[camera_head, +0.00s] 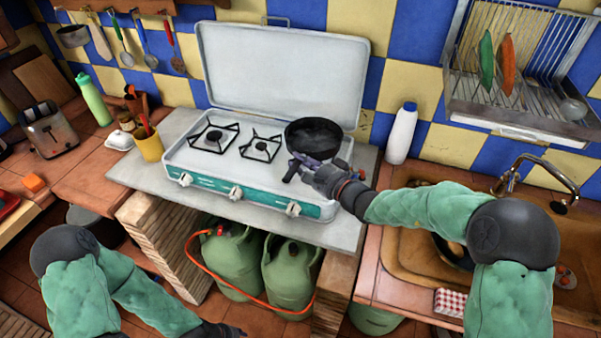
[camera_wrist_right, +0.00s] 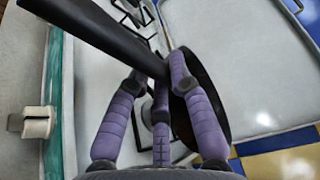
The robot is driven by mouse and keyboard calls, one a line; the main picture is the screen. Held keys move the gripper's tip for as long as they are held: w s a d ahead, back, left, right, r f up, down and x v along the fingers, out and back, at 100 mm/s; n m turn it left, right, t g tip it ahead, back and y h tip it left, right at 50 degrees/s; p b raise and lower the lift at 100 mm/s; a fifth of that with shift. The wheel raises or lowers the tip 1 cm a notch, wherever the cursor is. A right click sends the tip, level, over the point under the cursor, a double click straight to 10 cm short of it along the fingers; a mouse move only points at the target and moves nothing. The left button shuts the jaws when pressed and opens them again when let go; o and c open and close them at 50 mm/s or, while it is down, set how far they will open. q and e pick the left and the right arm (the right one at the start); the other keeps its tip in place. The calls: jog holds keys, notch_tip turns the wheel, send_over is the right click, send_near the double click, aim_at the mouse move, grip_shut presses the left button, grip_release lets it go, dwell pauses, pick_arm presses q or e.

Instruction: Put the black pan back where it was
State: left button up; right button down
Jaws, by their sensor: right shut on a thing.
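The black pan (camera_head: 314,134) is over the right end of the camp stove (camera_head: 220,165), in front of the open lid. I cannot tell whether its base touches the stove. My right gripper (camera_head: 299,168) is shut on the pan's handle, at the front of the pan. In the right wrist view the purple fingers (camera_wrist_right: 160,85) close around the dark handle (camera_wrist_right: 105,32), and the pan body (camera_wrist_right: 205,95) shows partly behind them. My left gripper (camera_head: 225,331) is low at the bottom edge, mostly cut off, away from the stove.
Two burners (camera_head: 213,139) on the stove's left and middle are bare. The raised lid (camera_head: 283,70) stands behind them. A white bottle (camera_head: 401,133) is right of the stove, and a yellow cup (camera_head: 148,145) is left. A dish rack (camera_head: 520,75) hangs above the sink (camera_head: 405,250). Green gas bottles (camera_head: 232,262) stand below.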

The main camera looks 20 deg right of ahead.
jog(key=shift+w+d+f, duration=0.15)
jog(key=shift+w+f, duration=0.45)
jog(key=shift+f, duration=0.05)
jog(key=f, duration=0.1)
jog(key=f+b, duration=0.2)
jog(key=shift+w+d+f, duration=0.1)
jog(key=shift+w+f, duration=0.1)
jog(key=shift+w, duration=0.1)
jog(key=shift+r, duration=0.1)
jog(key=c, duration=1.1)
grip_release()
jog(key=shift+c, duration=0.2)
jog(key=shift+s, duration=0.1)
jog(key=shift+s+f+p, duration=0.1)
jog(key=shift+f+p, duration=0.15)
jog(key=shift+p, duration=0.1)
jog(key=v, duration=0.3)
jog(key=p+v, duration=0.1)
jog(key=v, duration=0.3)
jog(key=p+v, duration=0.1)
jog(key=v, duration=0.2)
jog(key=shift+s+a+r, duration=0.2)
jog(key=shift+s+a, duration=0.1)
jog(key=shift+s, duration=0.15)
